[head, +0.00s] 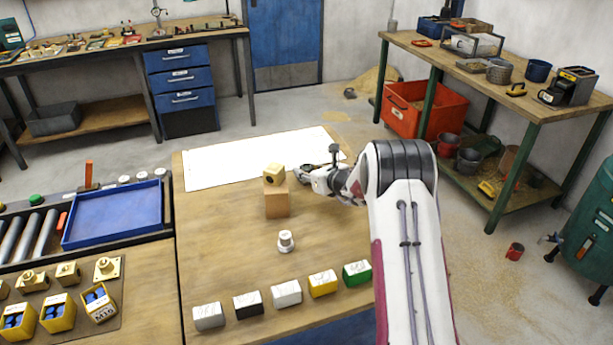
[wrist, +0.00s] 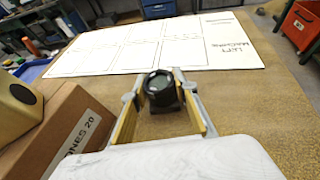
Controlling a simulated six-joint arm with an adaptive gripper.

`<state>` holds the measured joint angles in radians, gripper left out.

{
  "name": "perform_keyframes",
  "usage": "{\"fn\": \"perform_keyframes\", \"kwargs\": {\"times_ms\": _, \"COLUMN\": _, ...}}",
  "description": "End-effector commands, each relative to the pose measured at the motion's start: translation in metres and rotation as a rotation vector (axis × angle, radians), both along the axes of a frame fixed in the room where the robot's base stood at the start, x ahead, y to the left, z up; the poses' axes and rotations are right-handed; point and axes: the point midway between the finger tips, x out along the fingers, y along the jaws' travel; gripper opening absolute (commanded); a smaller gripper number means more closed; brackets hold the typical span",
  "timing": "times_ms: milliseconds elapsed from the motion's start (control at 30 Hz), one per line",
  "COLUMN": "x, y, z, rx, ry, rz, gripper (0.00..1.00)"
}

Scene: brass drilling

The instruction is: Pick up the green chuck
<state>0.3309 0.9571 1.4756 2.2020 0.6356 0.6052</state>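A dark, round, upright piece (wrist: 160,90) with a dull grey-green top stands on the table in the wrist view, at or just beyond my fingertips. It may be the green chuck; its colour is too dark to be sure. My gripper (wrist: 160,97) is open, one finger on either side of it. I cannot tell whether the fingers touch it. A green block (head: 357,273) with a white top ends the front row at the right.
A white sheet (head: 225,163) lies behind. A small metal part (head: 286,242) stands in front. A blue tray (head: 115,215) is at the left.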

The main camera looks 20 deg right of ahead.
Motion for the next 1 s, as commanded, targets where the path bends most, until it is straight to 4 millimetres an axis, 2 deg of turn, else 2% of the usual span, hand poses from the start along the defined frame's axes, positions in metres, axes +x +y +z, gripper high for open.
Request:
{"fn": "perform_keyframes", "kwargs": {"times_ms": 367, "x": 0.001, "y": 0.0, "z": 0.003, "rx": 0.0, "ry": -0.004, "rz": 0.0, "gripper": 0.0}}
{"fn": "perform_keyframes", "kwargs": {"times_ms": 567, "x": 0.001, "y": 0.0, "z": 0.013, "rx": -0.001, "ry": -0.004, "rz": 0.001, "gripper": 0.0}}
{"fn": "perform_keyframes", "kwargs": {"times_ms": 767, "x": 0.001, "y": 0.0, "z": 0.035, "rx": -0.001, "ry": -0.006, "rz": 0.001, "gripper": 0.0}}
{"fn": "perform_keyframes", "kwargs": {"times_ms": 1000, "x": 0.001, "y": 0.0, "z": 0.069, "rx": -0.001, "ry": -0.006, "rz": 0.002, "gripper": 0.0}}
